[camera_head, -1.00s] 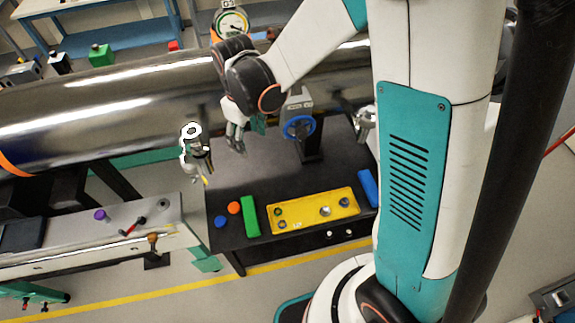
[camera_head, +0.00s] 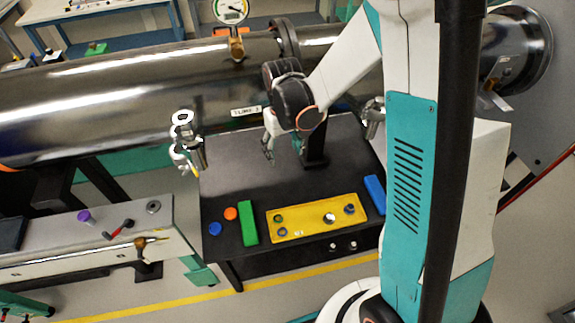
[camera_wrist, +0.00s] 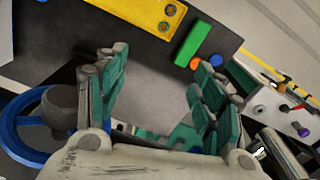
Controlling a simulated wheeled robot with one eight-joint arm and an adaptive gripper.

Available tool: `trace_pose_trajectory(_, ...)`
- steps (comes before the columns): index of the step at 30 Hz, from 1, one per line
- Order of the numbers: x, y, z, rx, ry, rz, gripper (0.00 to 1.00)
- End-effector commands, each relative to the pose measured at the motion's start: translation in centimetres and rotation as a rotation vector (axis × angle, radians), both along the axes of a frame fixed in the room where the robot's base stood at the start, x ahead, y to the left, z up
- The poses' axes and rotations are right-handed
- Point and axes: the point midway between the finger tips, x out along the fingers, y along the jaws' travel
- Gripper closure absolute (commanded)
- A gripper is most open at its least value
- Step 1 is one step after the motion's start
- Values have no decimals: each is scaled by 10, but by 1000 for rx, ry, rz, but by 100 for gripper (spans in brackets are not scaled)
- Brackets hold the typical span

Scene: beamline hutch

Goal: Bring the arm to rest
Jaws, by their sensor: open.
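My arm reaches from the white and teal column over the black table (camera_head: 235,170) in the head view. My gripper (camera_head: 284,150) hangs above the table's back part, behind the yellow tray (camera_head: 300,230), partly hidden by my wrist. The yellow tray also shows at the top of the wrist view (camera_wrist: 140,8).
A blue handwheel (camera_wrist: 22,130) is close beside my gripper in the wrist view. A green block (camera_head: 248,222), orange and blue discs, and a blue block (camera_head: 375,194) lie on the table. A large steel pipe (camera_head: 100,105) crosses behind. A grey bench (camera_head: 85,240) stands left.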

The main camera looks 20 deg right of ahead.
Motion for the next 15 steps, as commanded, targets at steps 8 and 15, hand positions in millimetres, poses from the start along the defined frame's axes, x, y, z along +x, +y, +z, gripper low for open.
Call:
trace_pose_trajectory(8, 1, -10, -35, 0, 0, -49, 38)
trace_pose_trajectory(15, 1, -13, -43, 0, 0, -64, 38)
